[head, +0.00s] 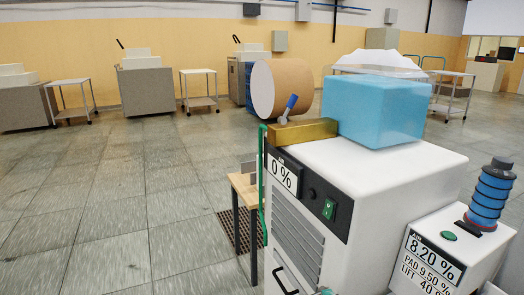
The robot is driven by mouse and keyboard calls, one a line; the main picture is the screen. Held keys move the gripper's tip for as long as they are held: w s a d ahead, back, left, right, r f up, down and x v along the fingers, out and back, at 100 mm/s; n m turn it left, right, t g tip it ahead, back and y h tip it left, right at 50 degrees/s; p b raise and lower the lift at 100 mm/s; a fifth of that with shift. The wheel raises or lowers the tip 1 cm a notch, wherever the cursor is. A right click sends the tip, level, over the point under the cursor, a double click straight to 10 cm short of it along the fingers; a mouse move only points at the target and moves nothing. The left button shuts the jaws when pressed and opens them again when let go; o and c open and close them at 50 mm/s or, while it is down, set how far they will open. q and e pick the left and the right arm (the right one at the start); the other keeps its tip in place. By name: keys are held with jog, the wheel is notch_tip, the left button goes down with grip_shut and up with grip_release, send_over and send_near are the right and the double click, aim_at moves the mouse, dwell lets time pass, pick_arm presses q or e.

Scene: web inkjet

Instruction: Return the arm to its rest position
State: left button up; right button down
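Neither of my grippers shows in the head view, and no part of either arm can be made out. I cannot see what the grippers hold or how the arms are posed.
A white machine (385,185) reading "0 %" stands close at right. On it are a translucent blue block (375,108), a brass bar (302,132) and a blue-tipped lever (291,102). A smaller white unit (440,255) carries a blue-and-black cylinder (489,198). Open floor (110,200) lies left.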

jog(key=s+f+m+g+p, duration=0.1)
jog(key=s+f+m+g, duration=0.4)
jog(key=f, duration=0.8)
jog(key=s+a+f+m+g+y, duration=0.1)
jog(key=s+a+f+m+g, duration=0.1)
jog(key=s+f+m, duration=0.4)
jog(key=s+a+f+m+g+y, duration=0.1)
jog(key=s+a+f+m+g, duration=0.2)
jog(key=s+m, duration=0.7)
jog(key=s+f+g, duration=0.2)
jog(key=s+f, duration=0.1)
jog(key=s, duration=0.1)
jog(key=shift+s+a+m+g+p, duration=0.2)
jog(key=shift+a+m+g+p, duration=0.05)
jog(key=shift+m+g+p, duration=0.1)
